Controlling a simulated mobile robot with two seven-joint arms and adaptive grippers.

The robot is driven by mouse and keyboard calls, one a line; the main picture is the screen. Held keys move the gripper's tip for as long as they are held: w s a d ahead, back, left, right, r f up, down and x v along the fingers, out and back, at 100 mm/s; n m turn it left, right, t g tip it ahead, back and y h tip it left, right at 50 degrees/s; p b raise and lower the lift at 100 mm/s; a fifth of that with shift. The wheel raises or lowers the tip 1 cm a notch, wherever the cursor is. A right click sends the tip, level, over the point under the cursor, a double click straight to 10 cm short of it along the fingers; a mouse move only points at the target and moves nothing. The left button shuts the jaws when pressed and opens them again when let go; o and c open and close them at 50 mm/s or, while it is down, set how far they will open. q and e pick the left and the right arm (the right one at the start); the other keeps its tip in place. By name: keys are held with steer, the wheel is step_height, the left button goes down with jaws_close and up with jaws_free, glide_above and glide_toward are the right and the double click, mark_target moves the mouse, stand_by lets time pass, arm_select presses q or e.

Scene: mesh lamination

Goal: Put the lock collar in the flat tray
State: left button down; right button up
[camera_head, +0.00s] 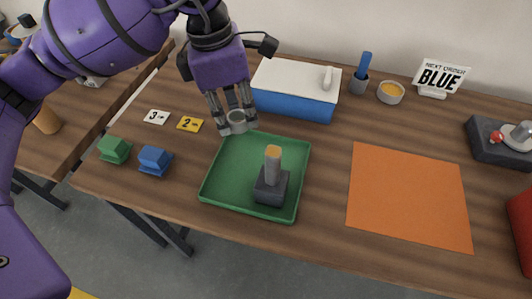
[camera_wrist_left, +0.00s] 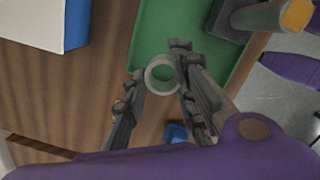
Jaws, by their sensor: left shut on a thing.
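The lock collar (camera_head: 238,121) is a small grey ring. My left gripper (camera_head: 233,117) is shut on it and holds it over the far left corner of the flat green tray (camera_head: 215,190). In the left wrist view the collar (camera_wrist_left: 161,74) sits between the fingertips of the left gripper (camera_wrist_left: 162,80), with its opening facing the camera and the tray (camera_wrist_left: 155,30) behind it. A dark block with an upright grey post and an orange top (camera_head: 271,180) stands in the tray's right part. My right gripper is not in view.
A blue box with a white lid (camera_head: 295,90) stands behind the tray. An orange mat (camera_head: 408,195) lies to the right. The tray's left half is clear.

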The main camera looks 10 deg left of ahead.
mark_target(243, 148)
arm_select(q)
steer(key=n, duration=0.3)
steer(key=w+n, duration=0.1)
steer(key=n, duration=0.1)
steer(key=shift+w+r, duration=0.1)
steer(key=shift+r, duration=0.15)
steer(key=shift+f, duration=0.25)
steer(key=shift+n, duration=0.3)
step_height(243, 148, down, 10)
steer(key=shift+r, duration=0.25)
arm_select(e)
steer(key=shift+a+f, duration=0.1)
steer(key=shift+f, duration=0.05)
